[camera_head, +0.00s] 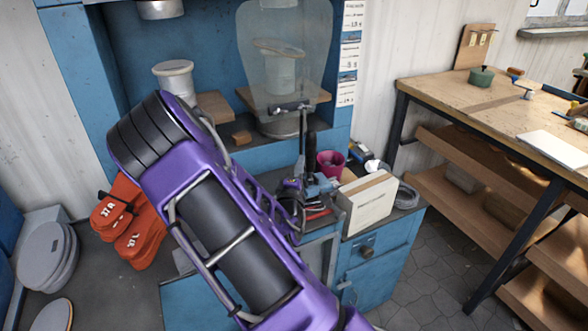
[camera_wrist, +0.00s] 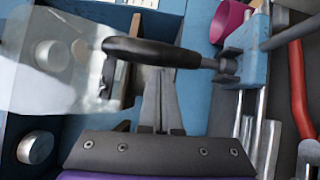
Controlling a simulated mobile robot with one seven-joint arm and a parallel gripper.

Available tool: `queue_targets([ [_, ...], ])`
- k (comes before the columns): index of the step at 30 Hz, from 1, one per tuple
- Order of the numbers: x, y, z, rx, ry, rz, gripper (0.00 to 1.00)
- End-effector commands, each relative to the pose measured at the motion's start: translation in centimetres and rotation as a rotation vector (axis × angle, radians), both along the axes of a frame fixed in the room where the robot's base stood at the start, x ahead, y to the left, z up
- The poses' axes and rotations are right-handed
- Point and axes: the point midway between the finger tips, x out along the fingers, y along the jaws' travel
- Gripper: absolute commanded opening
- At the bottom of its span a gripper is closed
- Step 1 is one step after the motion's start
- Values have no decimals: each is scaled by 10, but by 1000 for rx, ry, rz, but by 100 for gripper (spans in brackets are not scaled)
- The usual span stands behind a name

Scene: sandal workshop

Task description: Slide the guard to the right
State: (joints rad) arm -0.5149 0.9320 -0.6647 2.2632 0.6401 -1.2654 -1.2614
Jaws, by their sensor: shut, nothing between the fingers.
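The guard (camera_head: 285,50) is a clear, rounded panel in front of the blue machine, with a metal bar along its lower edge. In the wrist view a pale see-through panel (camera_wrist: 40,85), apparently the guard, is at the left. My gripper (camera_wrist: 160,78) is shut and empty. Its fingertips lie just below a black handle (camera_wrist: 140,50) in the wrist view; I cannot tell whether they touch it. The guard is left of the fingers there. In the head view my purple arm hides much of the lower machine, and my fingers are not clear.
A blue clamp (camera_wrist: 245,55) and metal rods are right of my gripper. A pink cup (camera_head: 330,162) and a cream box (camera_head: 367,203) stand on the blue cabinet. Orange sandal shapes (camera_head: 137,240) lie left of my arm. A wooden workbench (camera_head: 450,100) stands at right.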

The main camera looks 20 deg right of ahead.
Motion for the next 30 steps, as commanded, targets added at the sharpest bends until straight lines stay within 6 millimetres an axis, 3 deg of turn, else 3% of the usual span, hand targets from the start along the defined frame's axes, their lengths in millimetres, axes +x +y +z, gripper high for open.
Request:
queue_targets([
  [10,0,-4,-1,-1,-1,-1,0],
  [19,1,-49,-1,0,-1,-4,0],
  [30,1,-53,1,-2,-2,-8,0],
])
